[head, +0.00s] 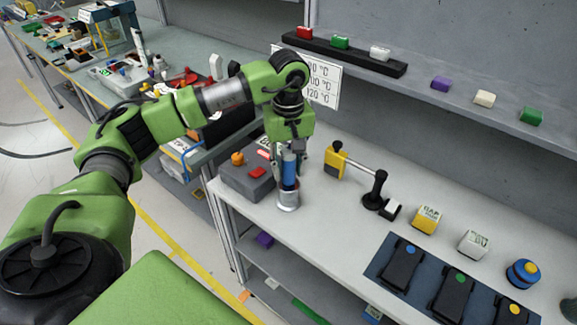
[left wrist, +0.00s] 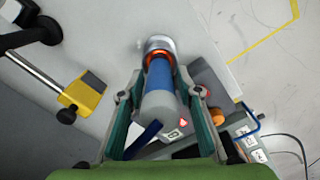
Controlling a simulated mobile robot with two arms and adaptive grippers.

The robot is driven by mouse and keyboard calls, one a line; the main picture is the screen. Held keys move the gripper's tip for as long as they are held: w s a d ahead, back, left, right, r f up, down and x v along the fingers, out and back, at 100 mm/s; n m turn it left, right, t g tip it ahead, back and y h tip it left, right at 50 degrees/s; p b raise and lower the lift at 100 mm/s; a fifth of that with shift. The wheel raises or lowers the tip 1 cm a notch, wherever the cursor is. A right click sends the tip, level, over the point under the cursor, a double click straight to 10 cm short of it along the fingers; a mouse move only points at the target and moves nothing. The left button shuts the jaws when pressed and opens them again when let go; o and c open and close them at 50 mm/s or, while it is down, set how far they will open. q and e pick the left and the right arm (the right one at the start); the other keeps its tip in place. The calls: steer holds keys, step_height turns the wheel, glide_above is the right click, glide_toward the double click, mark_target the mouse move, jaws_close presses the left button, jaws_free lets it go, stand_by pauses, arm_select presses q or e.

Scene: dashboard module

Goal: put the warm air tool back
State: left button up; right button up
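The warm air tool (head: 289,168), a blue cylinder with a grey end, stands upright in or on a silver metal cup (head: 288,201) near the table's left front edge. In the left wrist view the tool (left wrist: 159,76) points away from me, with an orange glow at the metal ring (left wrist: 158,48). My left gripper (head: 288,162) is above the table with its fingers on either side of the tool. In the left wrist view the gripper (left wrist: 160,94) is open, with gaps between fingers and tool. My right gripper is not in view.
A grey box (head: 245,184) with an orange knob and red button sits just left of the tool. A yellow block (head: 334,164) joins a rod to a black stand (head: 376,192) on the right. Small cubes and a dark mat (head: 378,268) lie further right.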

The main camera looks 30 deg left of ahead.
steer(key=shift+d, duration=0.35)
arm_select(q)
steer(key=shift+r, duration=0.25)
steer(key=shift+w+r, duration=0.1)
steer(key=shift+r, duration=0.25)
step_height(320, 180, up, 10)
steer(key=shift+r+b, duration=0.1)
steer(key=shift+b, duration=0.95)
steer(key=shift+r, duration=0.5)
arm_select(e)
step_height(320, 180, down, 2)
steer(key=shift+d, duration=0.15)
